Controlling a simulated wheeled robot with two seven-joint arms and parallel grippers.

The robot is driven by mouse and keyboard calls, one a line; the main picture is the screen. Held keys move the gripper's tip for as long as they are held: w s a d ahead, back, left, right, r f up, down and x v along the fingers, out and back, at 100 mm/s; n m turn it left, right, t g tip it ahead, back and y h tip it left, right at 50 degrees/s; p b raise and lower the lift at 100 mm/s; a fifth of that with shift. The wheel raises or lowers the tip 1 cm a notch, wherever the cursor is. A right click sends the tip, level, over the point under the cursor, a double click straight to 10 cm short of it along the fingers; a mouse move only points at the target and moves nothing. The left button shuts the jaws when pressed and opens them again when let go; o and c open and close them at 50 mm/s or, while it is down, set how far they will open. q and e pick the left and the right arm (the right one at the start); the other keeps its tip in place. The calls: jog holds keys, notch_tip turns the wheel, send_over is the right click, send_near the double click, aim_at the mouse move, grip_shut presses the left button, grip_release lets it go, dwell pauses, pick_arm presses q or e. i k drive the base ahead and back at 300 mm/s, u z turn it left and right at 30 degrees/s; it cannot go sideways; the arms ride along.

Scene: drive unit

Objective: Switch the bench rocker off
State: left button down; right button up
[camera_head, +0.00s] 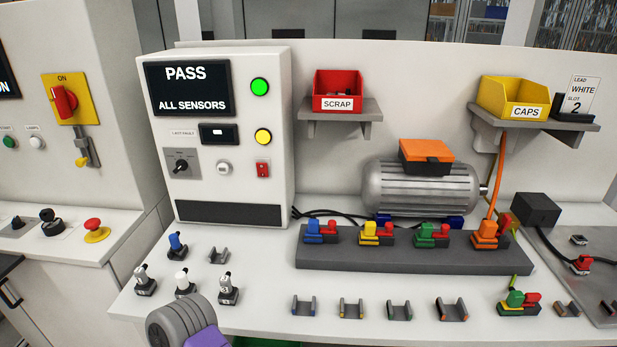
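A light grey test cabinet (287,190) stands at the back left of the bench. The cabinet's screen (189,88) reads "PASS ALL SENSORS". Neither gripper can be made out. A grey and purple part, probably of my arm, shows at the bottom left, apart from the cabinet.
Green (260,87) and yellow (263,136) lamps and a rotary knob (181,165) share the panel. Several small connectors stand before it. A motor (420,187) and a dark connector rail (400,257) are on the right. A red emergency button (96,230) is on the left console.

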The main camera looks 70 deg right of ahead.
aim_at(262, 171)
jog(key=k, duration=0.2)
jog(key=z, duration=2)
jog(key=i, duration=0.4)
jog(key=k, duration=0.55)
